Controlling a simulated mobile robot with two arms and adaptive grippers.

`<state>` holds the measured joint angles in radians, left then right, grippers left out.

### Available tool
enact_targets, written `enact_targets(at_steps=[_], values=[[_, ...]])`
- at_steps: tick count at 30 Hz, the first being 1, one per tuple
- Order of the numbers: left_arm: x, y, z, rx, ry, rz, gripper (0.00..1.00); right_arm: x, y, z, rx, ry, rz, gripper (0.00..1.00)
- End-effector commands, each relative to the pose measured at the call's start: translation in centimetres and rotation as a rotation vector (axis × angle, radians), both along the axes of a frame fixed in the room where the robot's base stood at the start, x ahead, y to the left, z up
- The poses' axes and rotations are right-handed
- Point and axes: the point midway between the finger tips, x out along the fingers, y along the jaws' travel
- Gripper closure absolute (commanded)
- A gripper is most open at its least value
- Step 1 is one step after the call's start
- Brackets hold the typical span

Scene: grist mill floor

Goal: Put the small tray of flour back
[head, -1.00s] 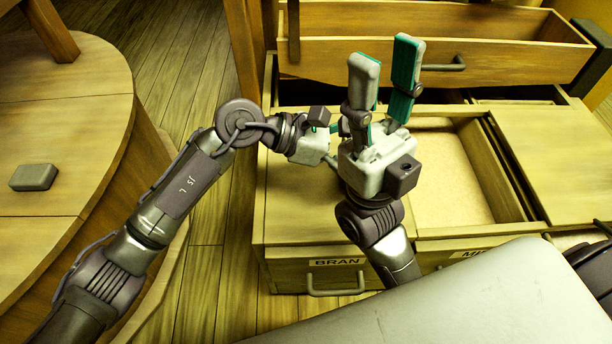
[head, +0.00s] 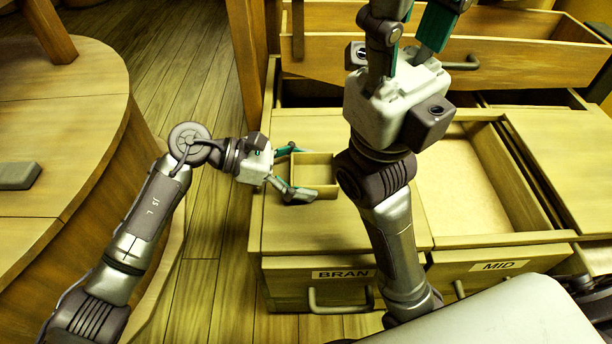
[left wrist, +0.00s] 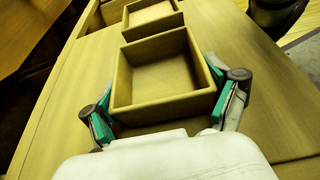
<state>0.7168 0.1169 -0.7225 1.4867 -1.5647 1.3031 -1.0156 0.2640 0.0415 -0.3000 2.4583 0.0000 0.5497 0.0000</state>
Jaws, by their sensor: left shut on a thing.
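In the head view, a small square wooden tray (head: 325,191) is over the cabinet top above the BRAN drawer, just left of my right arm. My left gripper (head: 299,172) comes from the left and is shut on this tray, one teal finger along each side. The left wrist view shows the tray (left wrist: 165,107) between both fingers. Its inside looks plain; I cannot tell if flour is in it, or if it touches the surface. My right gripper (head: 412,30) points up the picture, fingers apart and nothing visible between them; its fingertips are cut off.
A second small tray (left wrist: 152,14) stands just beyond the held one in the left wrist view. A wide compartment with a pale floor (head: 455,185) is open right of my right arm. An open drawer (head: 500,65) is behind. A round table with a grey block (head: 18,176) is left.

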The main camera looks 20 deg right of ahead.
Motion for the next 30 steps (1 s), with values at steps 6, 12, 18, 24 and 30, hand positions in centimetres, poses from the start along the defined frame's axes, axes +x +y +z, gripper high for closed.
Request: enact_targets(at_steps=[6,12,18,24,30], values=[[0.0,0.0,0.1,0.0,-0.001,0.001,0.75,0.0,0.0,0.0,0.0,0.0,0.0,0.6],[0.0,0.0,-0.2,0.0,-0.001,0.001,0.0,-0.2,0.0,0.3,-0.002,-0.012,0.0,0.6],[0.0,0.0,-0.2,0.0,0.0,0.001,0.0,-0.2,0.0,0.3,-0.001,-0.012,0.0,0.6],[0.0,0.0,0.2,0.0,-0.001,0.0,0.0,-0.3,0.0,0.6,0.0,-0.015,0.0,0.6],[0.8,2.5,1.5,0.003,-0.001,0.004,0.0,0.6,-0.1,-0.1,0.001,0.037,0.001,0.6]])
